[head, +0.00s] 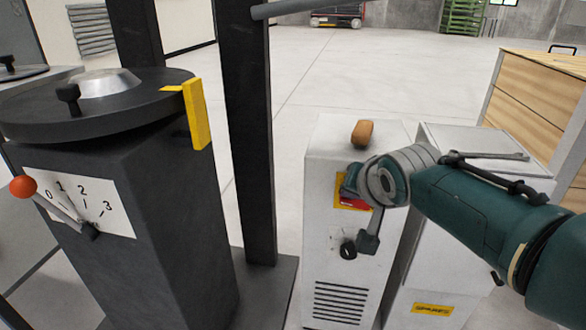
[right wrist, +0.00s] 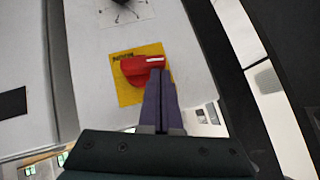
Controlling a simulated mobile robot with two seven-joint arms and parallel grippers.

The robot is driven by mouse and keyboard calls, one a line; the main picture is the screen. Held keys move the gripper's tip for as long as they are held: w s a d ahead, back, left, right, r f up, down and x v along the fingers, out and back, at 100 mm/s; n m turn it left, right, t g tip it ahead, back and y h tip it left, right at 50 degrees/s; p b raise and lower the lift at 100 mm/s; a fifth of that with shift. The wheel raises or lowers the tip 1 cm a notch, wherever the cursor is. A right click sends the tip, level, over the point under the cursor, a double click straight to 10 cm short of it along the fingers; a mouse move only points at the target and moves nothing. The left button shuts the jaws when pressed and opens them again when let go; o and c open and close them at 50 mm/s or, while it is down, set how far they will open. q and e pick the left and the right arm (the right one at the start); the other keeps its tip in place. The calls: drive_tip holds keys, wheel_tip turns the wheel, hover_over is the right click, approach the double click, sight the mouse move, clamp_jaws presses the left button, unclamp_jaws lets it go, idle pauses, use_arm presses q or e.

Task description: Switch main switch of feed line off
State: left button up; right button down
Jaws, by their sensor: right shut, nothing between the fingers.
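The main switch is a red rotary knob with a pale stripe on a yellow plate, on the front of a white cabinet (head: 330,160). In the head view the red knob (head: 355,203) is partly covered by my right wrist. In the right wrist view the red knob (right wrist: 137,69) and yellow plate (right wrist: 128,95) show clearly. My right gripper (right wrist: 160,73) is shut and empty, its fingertips at the striped end of the knob. I cannot tell whether they touch it. In the head view its fingers are mostly hidden. My left gripper is not in view.
A black dial knob (head: 348,248) sits below the switch. An orange-brown object (head: 362,133) lies on the cabinet top. A dark machine (head: 150,230) with an orange-tipped lever (head: 23,188) stands left, beside a dark post (head: 248,130). A wooden crate (head: 535,95) is at right.

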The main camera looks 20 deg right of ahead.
drive_tip(key=shift+w+a, duration=0.15)
drive_tip(key=shift+w, duration=0.05)
idle(0.3)
idle(0.4)
drive_tip(key=s+a+r+p, duration=0.3)
drive_tip(key=s+r+p, duration=0.3)
drive_tip(key=r+p, duration=0.5)
drive_tip(key=shift+a+p, duration=0.35)
